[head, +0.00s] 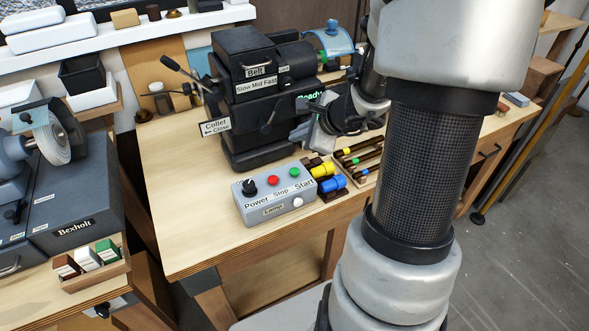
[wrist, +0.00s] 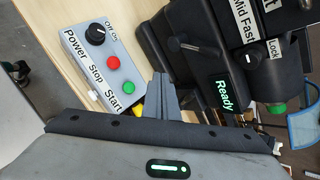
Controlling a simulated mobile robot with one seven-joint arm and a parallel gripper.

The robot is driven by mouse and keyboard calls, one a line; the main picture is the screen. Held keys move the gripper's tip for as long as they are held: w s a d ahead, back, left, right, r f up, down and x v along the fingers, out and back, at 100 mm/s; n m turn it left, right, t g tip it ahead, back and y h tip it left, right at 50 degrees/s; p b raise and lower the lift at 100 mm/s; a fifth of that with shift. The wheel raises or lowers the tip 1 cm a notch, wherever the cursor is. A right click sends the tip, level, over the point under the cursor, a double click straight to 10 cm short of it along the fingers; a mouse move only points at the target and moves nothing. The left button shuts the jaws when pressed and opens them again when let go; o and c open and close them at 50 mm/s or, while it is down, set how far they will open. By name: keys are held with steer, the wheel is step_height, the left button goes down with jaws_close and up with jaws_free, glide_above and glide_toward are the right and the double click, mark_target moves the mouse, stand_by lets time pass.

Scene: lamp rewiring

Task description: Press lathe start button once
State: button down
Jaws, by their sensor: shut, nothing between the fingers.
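A grey control box (head: 275,194) stands on the wooden bench in front of the black lathe (head: 262,125). Its top carries a black Power knob (head: 249,187), a red Stop button (head: 273,181) and the green Start button (head: 294,172). In the wrist view the green button (wrist: 128,88) is uncovered, with the red button (wrist: 113,62) and the knob (wrist: 95,34) beyond it. My gripper (wrist: 160,80) is shut and empty, its fingertips just right of the Start button in that view. In the head view my gripper (head: 309,138) is behind the box, partly hidden by my arm.
The lathe's display (wrist: 224,94) reads "Ready". Yellow (head: 322,170) and blue (head: 334,183) tools lie right of the box. A "Collet Close" lever label (head: 215,127) juts out at left. The bench top (head: 190,220) is bare left of the box.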

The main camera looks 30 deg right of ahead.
steer(key=shift+f, duration=0.15)
steer(key=b, duration=0.7)
glide_above(298, 173)
step_height(298, 173, down, 8)
steer(key=shift+r, duration=0.1)
steer(key=shift+f, duration=0.4)
steer(key=shift+b, duration=0.4)
stand_by(0.8)
steer(key=shift+f+b, duration=0.4)
steer(key=shift+b, duration=0.05)
